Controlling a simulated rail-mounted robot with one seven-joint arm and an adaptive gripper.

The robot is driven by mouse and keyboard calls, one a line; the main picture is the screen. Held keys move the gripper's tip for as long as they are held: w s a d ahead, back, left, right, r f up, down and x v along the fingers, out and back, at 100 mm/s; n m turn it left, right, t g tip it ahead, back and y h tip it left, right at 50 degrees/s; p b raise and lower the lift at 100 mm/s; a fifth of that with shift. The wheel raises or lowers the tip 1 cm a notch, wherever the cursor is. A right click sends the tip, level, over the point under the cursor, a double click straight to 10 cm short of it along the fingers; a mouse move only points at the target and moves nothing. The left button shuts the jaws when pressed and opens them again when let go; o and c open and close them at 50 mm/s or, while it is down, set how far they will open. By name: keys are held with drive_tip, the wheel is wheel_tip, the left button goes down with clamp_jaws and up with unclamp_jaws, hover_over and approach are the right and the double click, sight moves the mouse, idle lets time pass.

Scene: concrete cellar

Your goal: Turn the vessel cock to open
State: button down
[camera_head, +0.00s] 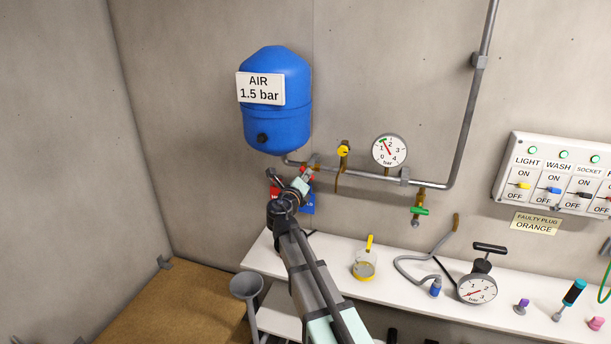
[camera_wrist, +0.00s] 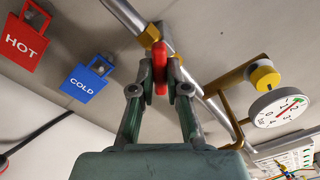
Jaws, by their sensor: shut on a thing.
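The vessel cock is a brass valve (camera_wrist: 150,36) on the grey pipe below the blue vessel (camera_head: 276,105), which carries an "AIR 1.5 bar" sign. Its red handle (camera_wrist: 159,60) sits between my fingertips in the wrist view. My gripper (camera_wrist: 160,88) is shut on this handle, one finger on each side. The handle points away from the pipe at an angle. In the head view my gripper (camera_head: 304,180) is at the cock and hides most of it.
Red HOT (camera_wrist: 25,42) and blue COLD (camera_wrist: 87,80) tags hang beside the cock. To its right are a yellow-knobbed valve (camera_head: 343,151), a wall gauge (camera_head: 389,151) and a green-handled tap (camera_head: 419,211). Below, a white shelf (camera_head: 330,262) holds a loose gauge (camera_head: 477,288) and other items.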

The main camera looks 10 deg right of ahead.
drive_tip(key=n, duration=0.3)
drive_tip(key=shift+r+n, duration=0.1)
drive_tip(key=shift+n, duration=0.2)
drive_tip(key=c, duration=1)
unclamp_jaws()
drive_tip(key=shift+c, duration=0.2)
drive_tip(key=v, duration=0.7)
